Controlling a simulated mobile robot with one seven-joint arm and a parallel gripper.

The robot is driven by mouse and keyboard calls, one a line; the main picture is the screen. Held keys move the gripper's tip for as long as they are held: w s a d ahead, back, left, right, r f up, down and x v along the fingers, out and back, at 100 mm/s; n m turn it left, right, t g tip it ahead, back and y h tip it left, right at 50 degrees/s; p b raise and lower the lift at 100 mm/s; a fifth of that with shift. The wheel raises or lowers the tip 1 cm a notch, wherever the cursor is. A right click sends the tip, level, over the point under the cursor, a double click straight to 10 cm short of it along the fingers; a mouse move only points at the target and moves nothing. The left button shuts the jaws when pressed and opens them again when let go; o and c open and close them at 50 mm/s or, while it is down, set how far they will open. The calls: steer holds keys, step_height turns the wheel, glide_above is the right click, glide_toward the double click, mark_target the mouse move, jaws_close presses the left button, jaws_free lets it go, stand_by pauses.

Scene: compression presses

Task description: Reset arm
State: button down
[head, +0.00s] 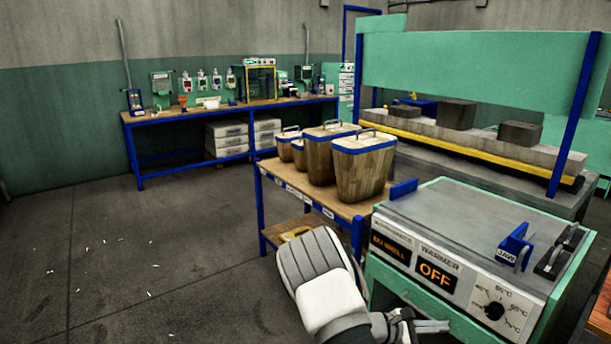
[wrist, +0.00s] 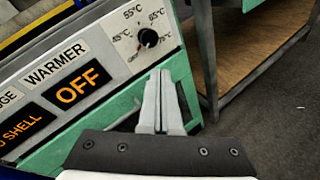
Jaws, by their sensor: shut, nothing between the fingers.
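My gripper (head: 432,327) is low in front of the green warmer cabinet (head: 463,328), at the bottom of the head view. In the wrist view my gripper (wrist: 160,80) has its two fingers together with nothing between them. The fingertips appear just below the black dial (wrist: 148,38) on the warmer's panel. The panel display (head: 435,273) reads OFF. I cannot tell whether the fingers touch the cabinet.
A wooden cart (head: 349,208) with several wooden buckets (head: 363,172) stands left of the warmer. A large green press (head: 470,75) is behind it. A workbench (head: 225,111) lines the back wall. The floor (head: 140,255) at left is open.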

steer(key=s+a+r+m+t+y, duration=0.2)
steer(key=s+a+r+m+y, duration=0.6)
steer(key=s+r, duration=0.55)
steer(key=s+a+r+m+t+y, duration=0.1)
steer(key=s+a+r+m+y, duration=0.6)
steer(key=s+a+r, duration=0.55)
step_height(320, 180, up, 19)
steer(key=d+p, duration=0.2)
steer(key=p, duration=1.5)
steer(key=shift+s+f+p, duration=0.15)
steer(key=shift+s+p, duration=0.15)
steer(key=shift+p, duration=0.05)
steer(key=shift+d, duration=0.15)
